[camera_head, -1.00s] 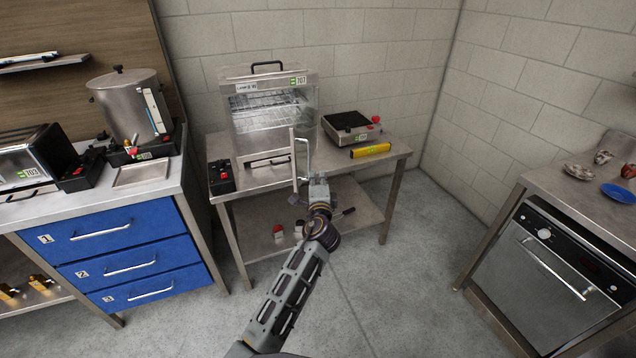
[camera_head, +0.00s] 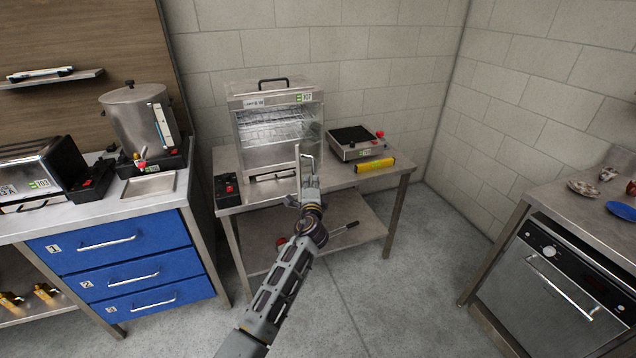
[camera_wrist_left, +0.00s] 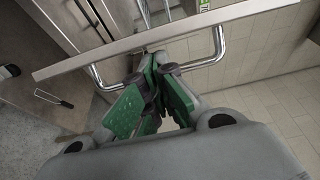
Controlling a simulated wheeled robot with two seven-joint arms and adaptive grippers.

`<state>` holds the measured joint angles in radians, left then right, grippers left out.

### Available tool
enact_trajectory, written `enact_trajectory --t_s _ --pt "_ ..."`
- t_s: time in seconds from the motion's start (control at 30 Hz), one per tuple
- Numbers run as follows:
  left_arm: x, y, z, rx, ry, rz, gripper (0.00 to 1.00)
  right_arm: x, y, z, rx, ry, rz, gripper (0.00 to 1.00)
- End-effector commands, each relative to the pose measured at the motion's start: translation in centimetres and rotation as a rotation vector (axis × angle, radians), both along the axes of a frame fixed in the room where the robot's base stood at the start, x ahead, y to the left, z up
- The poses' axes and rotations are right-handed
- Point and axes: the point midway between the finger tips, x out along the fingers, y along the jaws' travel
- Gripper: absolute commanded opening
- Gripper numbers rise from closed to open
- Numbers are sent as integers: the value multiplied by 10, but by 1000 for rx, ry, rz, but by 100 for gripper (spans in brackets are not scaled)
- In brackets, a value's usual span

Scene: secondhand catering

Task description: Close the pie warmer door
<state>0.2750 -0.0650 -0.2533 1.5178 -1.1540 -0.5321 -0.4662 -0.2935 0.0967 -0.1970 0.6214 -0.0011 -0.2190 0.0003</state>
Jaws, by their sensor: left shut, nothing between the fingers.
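The pie warmer (camera_head: 247,127) is a steel cabinet with a glass front on the back table, with wire racks visible inside. Its door (camera_head: 298,168) stands open, seen almost edge-on in front of the cabinet's right part. In the left wrist view the door's edge (camera_wrist_left: 70,64) runs slantwise across the top, with a chrome handle (camera_wrist_left: 219,42) on its near side. My left gripper (camera_head: 309,182) is at the door's handle side, its fingers shut and empty. In the wrist view its green-padded fingers (camera_wrist_left: 150,92) overlap the handle's middle; contact is unclear. My right gripper is out of view.
A black control box (camera_head: 227,190) stands left of the warmer. A hot plate (camera_head: 355,143) and a yellow level (camera_head: 375,164) lie to its right. A blue drawer unit (camera_head: 120,255) stands left, a steel appliance (camera_head: 560,275) right. Floor between is clear.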

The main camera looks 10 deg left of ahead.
Motion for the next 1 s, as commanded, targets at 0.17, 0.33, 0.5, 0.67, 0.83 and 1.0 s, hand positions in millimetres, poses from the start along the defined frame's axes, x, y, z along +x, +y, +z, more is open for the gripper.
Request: enact_trajectory --t_s 0.17,0.33,0.5,0.67,0.83,1.0 --pt "0 5 0 -1 -1 -1 0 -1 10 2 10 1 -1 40" --pt "0 5 0 -1 -1 -1 0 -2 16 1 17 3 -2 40" --pt "0 5 0 0 -1 -1 0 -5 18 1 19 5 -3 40" --pt "0 7 0 0 -1 -5 0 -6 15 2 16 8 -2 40" --pt "0 12 1 1 -1 -15 0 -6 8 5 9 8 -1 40" --pt "-1 22 2 1 -1 -38 0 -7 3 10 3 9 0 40"
